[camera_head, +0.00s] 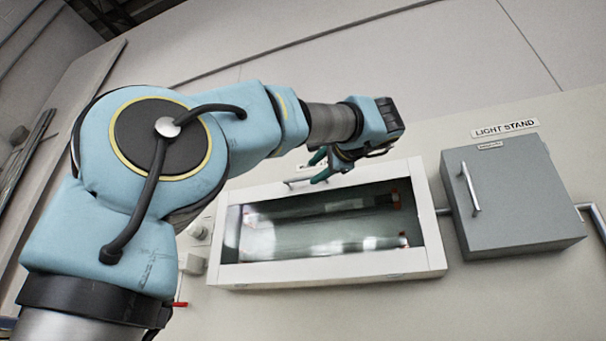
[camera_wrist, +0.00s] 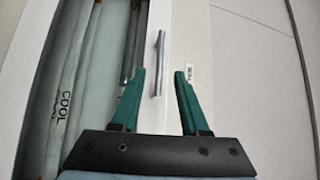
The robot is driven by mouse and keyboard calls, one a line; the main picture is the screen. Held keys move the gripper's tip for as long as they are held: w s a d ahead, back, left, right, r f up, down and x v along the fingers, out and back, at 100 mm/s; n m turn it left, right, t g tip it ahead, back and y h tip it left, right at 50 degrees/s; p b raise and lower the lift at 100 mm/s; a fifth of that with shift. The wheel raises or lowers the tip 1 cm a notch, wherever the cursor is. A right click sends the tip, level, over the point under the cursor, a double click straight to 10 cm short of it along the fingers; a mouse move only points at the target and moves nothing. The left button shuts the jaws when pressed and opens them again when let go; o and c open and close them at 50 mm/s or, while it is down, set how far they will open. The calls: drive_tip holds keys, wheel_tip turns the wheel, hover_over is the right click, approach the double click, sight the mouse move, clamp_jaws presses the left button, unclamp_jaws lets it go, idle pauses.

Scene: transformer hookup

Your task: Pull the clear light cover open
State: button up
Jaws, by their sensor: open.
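The clear light cover (camera_head: 325,222) is a white frame with a see-through pane, mounted on the wall in the head view. It looks closed. Its bar handle (camera_head: 312,179) is on the upper edge of the frame. In the wrist view the cover's pane (camera_wrist: 112,50) is at the left and the metal handle (camera_wrist: 158,62) stands upright in the picture. My gripper (camera_head: 318,167) is at the cover's upper edge, close to the handle. In the wrist view my gripper (camera_wrist: 160,75) is open, with its green fingers on either side of the handle's lower end. I cannot tell whether they touch it.
Tubes, one marked "COOL" (camera_wrist: 62,108), lie behind the pane. A grey box (camera_head: 512,195) with its own handle is to the right, under a "LIGHT STAND" label (camera_head: 505,128). A pipe (camera_head: 593,215) runs from the box. Small wall fittings (camera_head: 194,264) are left of the cover.

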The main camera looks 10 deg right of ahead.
sight(307, 177)
drive_tip(key=p+x, duration=0.3)
drive_tip(key=x, duration=0.3)
drive_tip(key=shift+w, duration=0.35)
clamp_jaws()
idle(1.1)
